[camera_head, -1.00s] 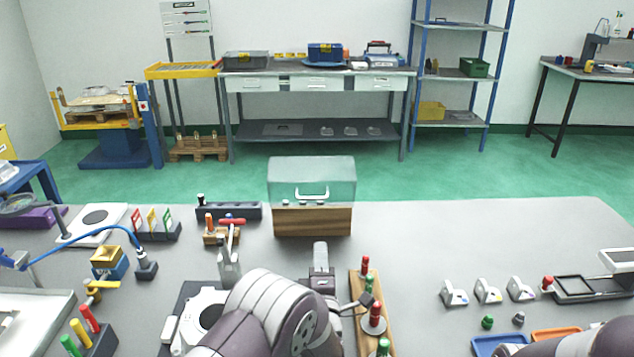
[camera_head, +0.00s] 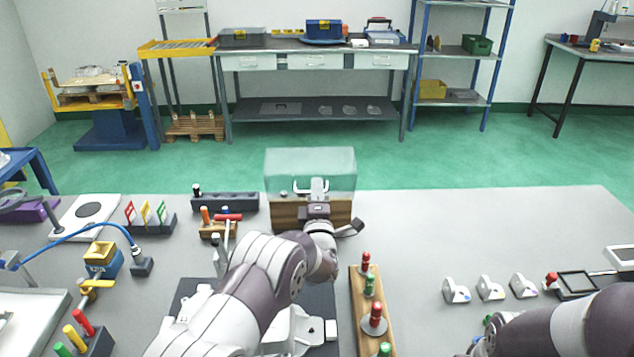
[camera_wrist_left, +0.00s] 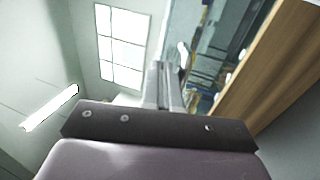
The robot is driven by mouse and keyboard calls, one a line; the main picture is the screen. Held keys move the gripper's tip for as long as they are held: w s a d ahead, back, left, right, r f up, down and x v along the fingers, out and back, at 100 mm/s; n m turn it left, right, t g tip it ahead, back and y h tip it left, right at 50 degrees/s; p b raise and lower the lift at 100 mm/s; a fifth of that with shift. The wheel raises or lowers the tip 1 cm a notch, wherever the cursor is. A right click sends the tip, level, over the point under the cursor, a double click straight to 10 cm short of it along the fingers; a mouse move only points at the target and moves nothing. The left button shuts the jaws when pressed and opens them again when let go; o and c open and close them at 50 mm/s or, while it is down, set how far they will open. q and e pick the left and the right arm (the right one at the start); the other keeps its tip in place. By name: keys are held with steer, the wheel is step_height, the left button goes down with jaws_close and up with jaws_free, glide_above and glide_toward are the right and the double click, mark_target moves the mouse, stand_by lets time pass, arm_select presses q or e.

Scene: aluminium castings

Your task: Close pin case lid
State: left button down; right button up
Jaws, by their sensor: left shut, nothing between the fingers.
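The pin case has a wooden base (camera_head: 284,214) at the back of the grey table. Its clear lid (camera_head: 292,163) stands up above the base, so the case is open. My left gripper (camera_head: 318,188) is shut and empty, in front of the lid near its white handle. The overlap hides whether they touch. In the left wrist view my shut fingers (camera_wrist_left: 170,85) point toward the clear lid (camera_wrist_left: 212,35), with the wooden base (camera_wrist_left: 268,62) on the right. Part of my right arm shows at lower right in the head view; its gripper cannot be made out.
A wooden rack with red and green pins (camera_head: 371,318) stands right of my left arm. A dark block (camera_head: 225,203) and a red-handled clamp (camera_head: 228,217) stand left of the case. Several white numbered pieces (camera_head: 490,288) sit at right. The table right of the case is clear.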

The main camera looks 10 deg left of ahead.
arm_select(q)
steer(key=shift+w+a+r, duration=0.1)
steer(key=shift+w, duration=0.5)
arm_select(e)
steer(key=shift+r, duration=0.15)
arm_select(q)
steer(key=shift+r, duration=0.1)
